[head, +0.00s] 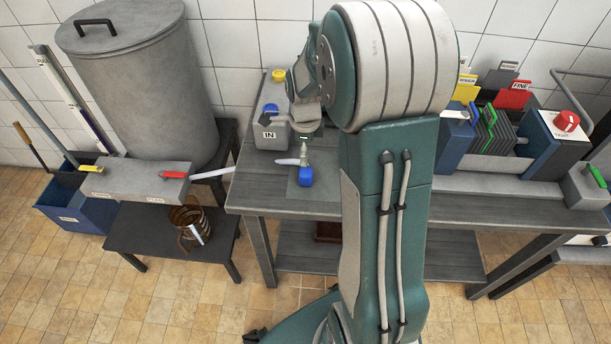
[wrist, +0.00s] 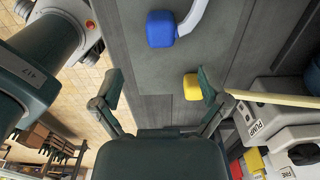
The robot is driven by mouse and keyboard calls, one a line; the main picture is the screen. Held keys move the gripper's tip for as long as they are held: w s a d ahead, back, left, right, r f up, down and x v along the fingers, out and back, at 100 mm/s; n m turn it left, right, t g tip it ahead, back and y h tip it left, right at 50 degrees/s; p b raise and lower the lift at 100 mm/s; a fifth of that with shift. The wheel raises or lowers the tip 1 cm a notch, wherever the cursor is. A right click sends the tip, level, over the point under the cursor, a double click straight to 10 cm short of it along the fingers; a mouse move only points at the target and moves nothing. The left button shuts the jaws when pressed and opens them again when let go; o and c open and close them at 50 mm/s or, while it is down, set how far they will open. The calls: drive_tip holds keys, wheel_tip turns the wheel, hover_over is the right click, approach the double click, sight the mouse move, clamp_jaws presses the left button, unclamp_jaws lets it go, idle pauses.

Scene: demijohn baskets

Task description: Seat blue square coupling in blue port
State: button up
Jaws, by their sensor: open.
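The blue coupling (head: 306,178) lies on a dark mat on the workbench, with a pale hose joined to it. In the wrist view the blue coupling (wrist: 162,29) shows as a rounded square block beyond my fingers. My gripper (head: 304,140) hangs over the bench near the coupling, partly hidden by my arm in the head view. In the wrist view my gripper (wrist: 158,88) has its fingers spread, with nothing between them. The blue port (head: 269,110) is on the grey pump (head: 271,136) marked IN, left of my gripper.
A yellow block (wrist: 192,87) lies close to my right finger in the wrist view. A pale rod or hose (wrist: 255,97) runs beside the pump. A grey valve box (head: 135,182) stands left of the bench (head: 290,207). Filter plates (head: 490,130) stand to the right.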

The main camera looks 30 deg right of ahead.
sight(306, 171)
drive_tip(key=shift+f, duration=2.75)
drive_tip(key=shift+d+f, duration=0.1)
drive_tip(key=shift+f, duration=2.5)
drive_tip(key=shift+c, duration=0.3)
drive_tip(key=c, duration=1.1)
